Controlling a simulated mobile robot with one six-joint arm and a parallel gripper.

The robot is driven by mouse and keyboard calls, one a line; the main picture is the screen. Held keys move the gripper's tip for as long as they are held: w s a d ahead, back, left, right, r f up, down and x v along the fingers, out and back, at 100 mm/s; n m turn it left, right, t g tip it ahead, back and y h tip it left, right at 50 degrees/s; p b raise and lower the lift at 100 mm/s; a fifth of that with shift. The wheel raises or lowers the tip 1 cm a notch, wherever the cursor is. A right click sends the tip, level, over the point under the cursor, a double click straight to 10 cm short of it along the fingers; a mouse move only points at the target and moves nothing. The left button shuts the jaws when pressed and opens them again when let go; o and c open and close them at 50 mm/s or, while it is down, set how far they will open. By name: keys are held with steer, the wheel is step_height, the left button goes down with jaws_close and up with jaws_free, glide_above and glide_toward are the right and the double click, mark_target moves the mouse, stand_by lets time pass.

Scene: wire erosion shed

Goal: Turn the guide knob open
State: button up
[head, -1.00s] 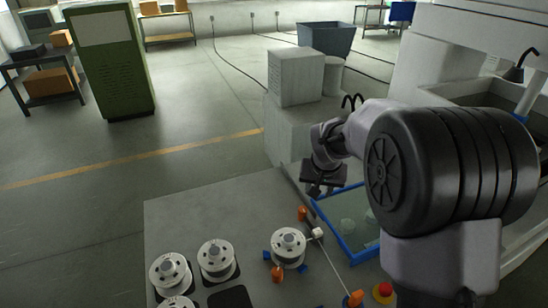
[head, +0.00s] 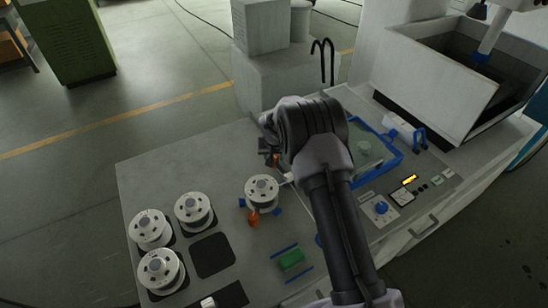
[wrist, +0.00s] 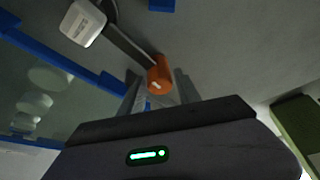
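The guide knob appears as an orange knob (wrist: 158,77) with a white mark, at the centre of the wrist view. My gripper (wrist: 160,92) is open, with one finger on each side of the knob's near end. I cannot tell whether either finger touches it. In the head view my gripper (head: 268,152) is low over the bench, beside a bit of orange (head: 276,160) that my arm mostly hides. A second orange part (head: 253,219) stands by a white wire spool (head: 262,192).
A white block (wrist: 83,23) with a dark rod lies close to the knob. A blue-framed tank (wrist: 60,52) is alongside. Several white spools (head: 151,229) sit at the bench's left. A green block (head: 291,260) lies in front. The bench's back left (head: 190,160) is clear.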

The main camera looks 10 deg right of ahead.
steer(key=shift+f, duration=0.2)
steer(key=shift+c, duration=0.4)
jaws_close()
stand_by(1.0)
